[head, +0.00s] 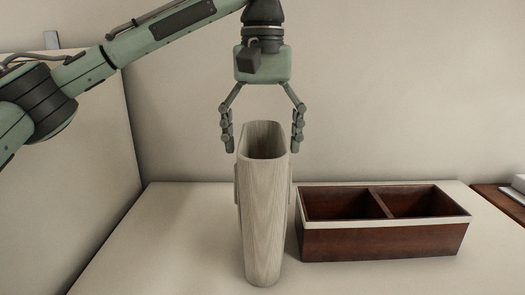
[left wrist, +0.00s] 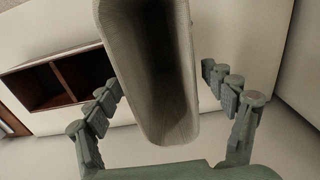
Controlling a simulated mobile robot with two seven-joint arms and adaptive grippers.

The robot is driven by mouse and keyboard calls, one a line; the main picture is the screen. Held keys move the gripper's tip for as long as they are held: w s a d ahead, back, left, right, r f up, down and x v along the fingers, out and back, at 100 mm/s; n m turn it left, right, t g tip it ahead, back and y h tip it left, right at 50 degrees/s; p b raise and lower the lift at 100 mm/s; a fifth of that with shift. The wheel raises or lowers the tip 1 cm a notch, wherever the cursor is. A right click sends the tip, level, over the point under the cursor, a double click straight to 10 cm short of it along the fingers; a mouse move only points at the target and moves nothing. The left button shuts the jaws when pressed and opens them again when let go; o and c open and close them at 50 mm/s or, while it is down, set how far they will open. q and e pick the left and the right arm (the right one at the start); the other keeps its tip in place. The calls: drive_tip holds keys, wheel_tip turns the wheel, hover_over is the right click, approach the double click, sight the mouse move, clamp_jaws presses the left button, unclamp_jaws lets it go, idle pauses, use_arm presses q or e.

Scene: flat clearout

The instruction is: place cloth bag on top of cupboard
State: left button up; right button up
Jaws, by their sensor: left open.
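A tall, pale, wood-grained open-topped holder (head: 264,210) stands upright on the pale top surface (head: 170,235); it may be the cloth bag, but I cannot tell. My left gripper (head: 262,143) is open above it, pointing down, with one finger on each side of its upper rim. The fingers look apart from its sides. In the left wrist view the holder's opening (left wrist: 155,70) lies between the fingers of my left gripper (left wrist: 165,85), and its inside looks empty. My right gripper is not in view.
A dark red-brown box with two empty compartments and a pale rim (head: 385,240) stands just right of the holder. It also shows in the left wrist view (left wrist: 40,88). A wall rises behind. The surface left of the holder is clear.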

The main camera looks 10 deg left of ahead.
use_arm(q)
wheel_tip(320, 180, up, 10)
idle(0.3)
